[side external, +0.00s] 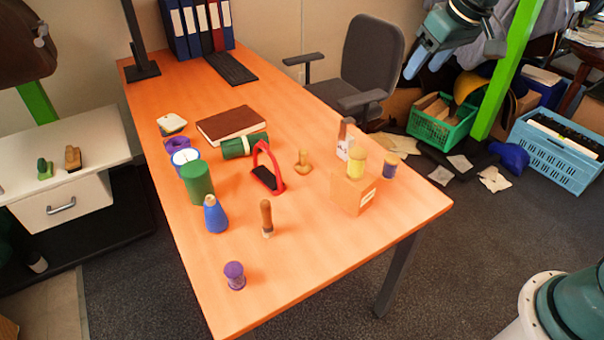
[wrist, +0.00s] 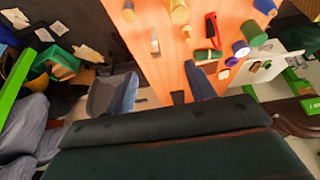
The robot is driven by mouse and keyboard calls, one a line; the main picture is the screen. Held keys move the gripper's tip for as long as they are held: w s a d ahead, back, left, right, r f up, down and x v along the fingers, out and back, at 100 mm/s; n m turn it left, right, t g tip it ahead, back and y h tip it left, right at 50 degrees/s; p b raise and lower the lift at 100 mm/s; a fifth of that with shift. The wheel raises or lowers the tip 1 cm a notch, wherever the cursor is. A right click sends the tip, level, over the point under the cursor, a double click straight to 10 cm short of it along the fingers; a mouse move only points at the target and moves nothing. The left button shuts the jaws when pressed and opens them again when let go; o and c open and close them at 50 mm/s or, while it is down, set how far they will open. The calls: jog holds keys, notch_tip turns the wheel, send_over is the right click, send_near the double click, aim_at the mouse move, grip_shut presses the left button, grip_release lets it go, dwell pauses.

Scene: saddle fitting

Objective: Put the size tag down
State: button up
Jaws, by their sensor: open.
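A small pale tag with dark marks and a brown upper part, which looks like the size tag (side external: 343,151), stands on the orange table (side external: 320,270) behind a wooden block. In the wrist view it seems to be the small brown-and-white piece (wrist: 155,42). My gripper (side external: 426,63) is raised at the upper right in the side view, beyond the table's right edge and well away from the tag. Its blue-grey fingers are apart with nothing between them. The wrist view also shows the spread fingers of my gripper (wrist: 166,82).
A yellow-topped piece (side external: 356,164) sits on the wooden block (side external: 352,197). A red stirrup-shaped piece (side external: 277,184), a green cylinder (side external: 197,184), a blue cone (side external: 214,217) and a brown book (side external: 230,125) stand about. The table's near right is clear. A chair (side external: 373,60) stands behind.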

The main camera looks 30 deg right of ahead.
jog(key=s+a+f, duration=0.2)
jog(key=s, duration=2.2)
jog(key=shift+s+t, duration=0.3)
jog(key=shift+s, duration=0.05)
